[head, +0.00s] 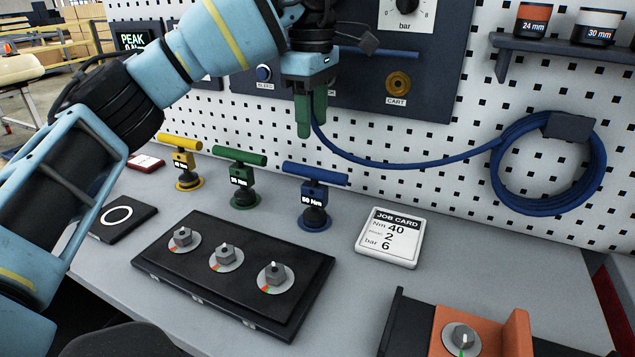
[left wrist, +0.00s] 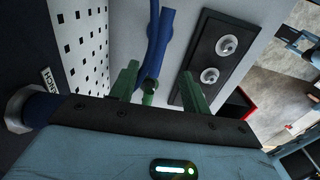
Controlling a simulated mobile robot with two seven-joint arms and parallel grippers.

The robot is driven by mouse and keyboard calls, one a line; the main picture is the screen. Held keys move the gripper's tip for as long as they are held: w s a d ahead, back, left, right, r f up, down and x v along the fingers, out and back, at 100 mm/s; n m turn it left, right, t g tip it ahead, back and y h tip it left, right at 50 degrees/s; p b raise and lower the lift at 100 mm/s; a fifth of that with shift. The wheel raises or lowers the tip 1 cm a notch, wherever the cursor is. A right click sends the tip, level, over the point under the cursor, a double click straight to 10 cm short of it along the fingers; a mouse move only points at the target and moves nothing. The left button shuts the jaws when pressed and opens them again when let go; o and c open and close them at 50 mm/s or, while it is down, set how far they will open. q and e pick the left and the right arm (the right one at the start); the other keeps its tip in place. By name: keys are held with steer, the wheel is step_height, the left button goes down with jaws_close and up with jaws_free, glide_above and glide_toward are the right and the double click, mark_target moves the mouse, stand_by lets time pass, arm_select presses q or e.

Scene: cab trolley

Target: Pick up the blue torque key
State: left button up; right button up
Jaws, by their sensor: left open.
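The blue torque key (head: 315,190) stands upright on the bench in the head view, with a T-shaped handle and a tag reading 50 Nm. My left gripper (head: 303,115) hangs above it, green fingers pointing down, apart from the handle. In the left wrist view the fingers (left wrist: 160,88) are spread with a gap between them. A blue shape, seemingly the key's handle (left wrist: 157,48), lies ahead of that gap, and a bit of green shows between the fingers. My right gripper is in neither view.
A green key (head: 242,180) and a yellow key (head: 186,160) stand to the left. A black tray (head: 160,262) with three knobs lies in front. A job card (head: 390,237) lies to the right. A blue hose (head: 420,163) hangs along the pegboard behind.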

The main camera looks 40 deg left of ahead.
mark_target(313, 177)
arm_select(q)
steer(key=shift+w, duration=0.1)
steer(key=shift+f, duration=0.25)
step_height(313, 177, down, 6)
steer(key=shift+f+b, duration=0.25)
steer(key=shift+b, duration=0.8)
steer(key=shift+f, duration=0.45)
step_height(313, 177, down, 7)
steer(key=shift+f+b, duration=0.2)
steer(key=shift+b, duration=0.15)
jaws_close()
